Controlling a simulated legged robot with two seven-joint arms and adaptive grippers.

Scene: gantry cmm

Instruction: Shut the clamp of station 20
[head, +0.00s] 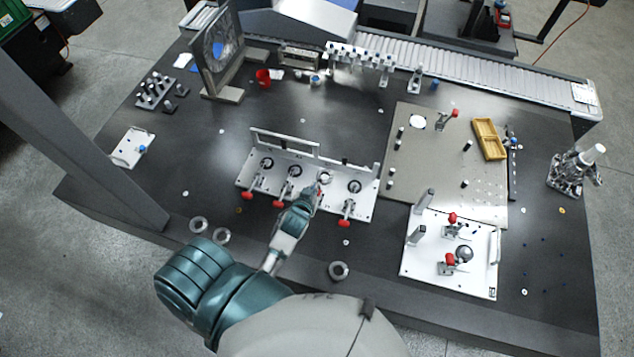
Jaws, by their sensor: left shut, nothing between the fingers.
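A light fixture plate (330,205) in the middle of the table carries a row of several stations with toggle clamps. Red clamp handles show at its front edge: a left one (253,194), a second one (280,203) and a right one (344,222). My left gripper (312,197) is shut and empty, at the front of the third station from the left (325,177). It hides most of that station's clamp, and I cannot tell whether it touches it. Station numbers are too small to read, so I cannot tell which is 20. My right gripper is out of view.
A white plate with two red-handled clamps (410,265) lies at the right front, below a beige hole plate (400,150). A framed disc (205,75) and a red cup (263,78) stand behind. The table's left middle is mostly clear.

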